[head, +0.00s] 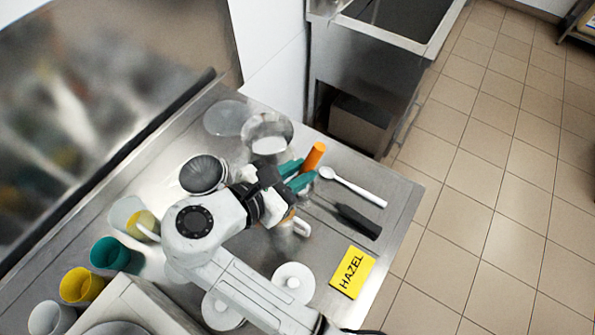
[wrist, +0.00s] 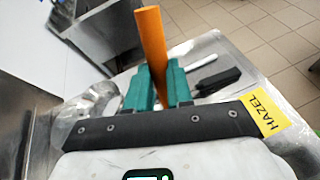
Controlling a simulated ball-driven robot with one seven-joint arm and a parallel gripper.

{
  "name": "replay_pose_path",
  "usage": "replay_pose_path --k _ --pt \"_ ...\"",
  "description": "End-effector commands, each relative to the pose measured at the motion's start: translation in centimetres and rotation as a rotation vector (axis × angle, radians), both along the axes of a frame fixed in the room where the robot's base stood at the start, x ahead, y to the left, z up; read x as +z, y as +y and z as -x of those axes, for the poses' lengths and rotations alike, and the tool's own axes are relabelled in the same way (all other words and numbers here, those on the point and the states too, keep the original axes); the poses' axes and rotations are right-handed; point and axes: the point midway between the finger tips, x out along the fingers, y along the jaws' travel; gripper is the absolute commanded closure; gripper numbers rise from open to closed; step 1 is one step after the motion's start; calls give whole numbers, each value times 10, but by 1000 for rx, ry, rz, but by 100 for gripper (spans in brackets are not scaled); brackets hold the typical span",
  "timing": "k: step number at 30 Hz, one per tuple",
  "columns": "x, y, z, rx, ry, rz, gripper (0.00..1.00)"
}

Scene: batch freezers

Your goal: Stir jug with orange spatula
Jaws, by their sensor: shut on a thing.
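My gripper (head: 297,174) is over the steel counter, its teal fingers shut on the orange spatula (head: 315,154). In the wrist view the spatula (wrist: 151,38) stands up between the fingers (wrist: 158,88), slightly tilted. A small orange patch shows below the gripper in the head view, beside a pale curved handle (head: 302,228). My gripper and arm hide most of what this handle belongs to, so I cannot tell whether the spatula is inside it. A clear jug-like vessel (head: 122,211) with a handle and yellow content stands at the left.
A white spoon (head: 355,188), a black-handled tool (head: 358,221) and a yellow HAZEL sign (head: 352,272) lie at the right.

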Motion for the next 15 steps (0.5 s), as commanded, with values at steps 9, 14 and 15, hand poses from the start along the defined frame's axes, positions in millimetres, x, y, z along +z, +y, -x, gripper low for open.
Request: replay_pose_path --k 9,14,15 --pt "22 -9 -4 -1 -2 -2 100" --pt "33 -13 -5 -1 -2 -2 100" --pt "36 -14 -6 -1 -1 -1 100"
